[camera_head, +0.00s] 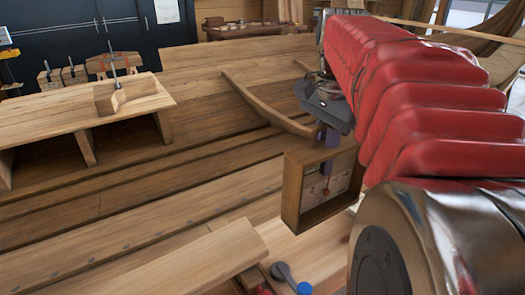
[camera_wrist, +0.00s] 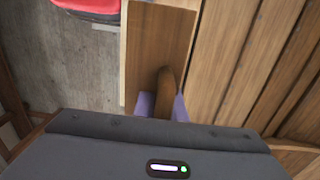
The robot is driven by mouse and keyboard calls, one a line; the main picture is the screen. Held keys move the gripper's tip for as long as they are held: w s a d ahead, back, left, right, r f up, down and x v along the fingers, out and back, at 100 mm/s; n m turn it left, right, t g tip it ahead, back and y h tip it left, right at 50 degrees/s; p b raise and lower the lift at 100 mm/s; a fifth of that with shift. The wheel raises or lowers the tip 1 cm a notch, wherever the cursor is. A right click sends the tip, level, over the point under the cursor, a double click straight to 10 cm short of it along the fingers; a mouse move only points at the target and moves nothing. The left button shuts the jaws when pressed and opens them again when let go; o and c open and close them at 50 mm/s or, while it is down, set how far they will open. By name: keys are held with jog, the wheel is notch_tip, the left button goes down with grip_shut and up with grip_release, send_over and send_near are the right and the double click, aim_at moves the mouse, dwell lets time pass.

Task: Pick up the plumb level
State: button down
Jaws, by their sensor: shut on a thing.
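The plumb level is an open-fronted wooden box (camera_head: 291,192) with a pale face and a small red part inside, right of centre in the head view. It stands nearly upright and slightly turned. In the wrist view its brown wooden top (camera_wrist: 160,35) lies ahead of the palm. My gripper (camera_head: 328,137) is directly above the box. In the wrist view the purple fingers of my gripper (camera_wrist: 162,106) are closed on the brown rounded handle (camera_wrist: 167,85) on its top. Whether there is a gap beneath the box is unclear.
A wooden bench (camera_head: 90,112) with open compartments stands at the left, bearing a wooden block (camera_head: 122,95). A curved rib (camera_head: 265,103) lies behind the level. A plank (camera_head: 190,262) and a blue-knobbed tool (camera_head: 290,278) are in front. Planking stretches between.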

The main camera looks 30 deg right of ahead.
jog(key=shift+r, duration=1.15)
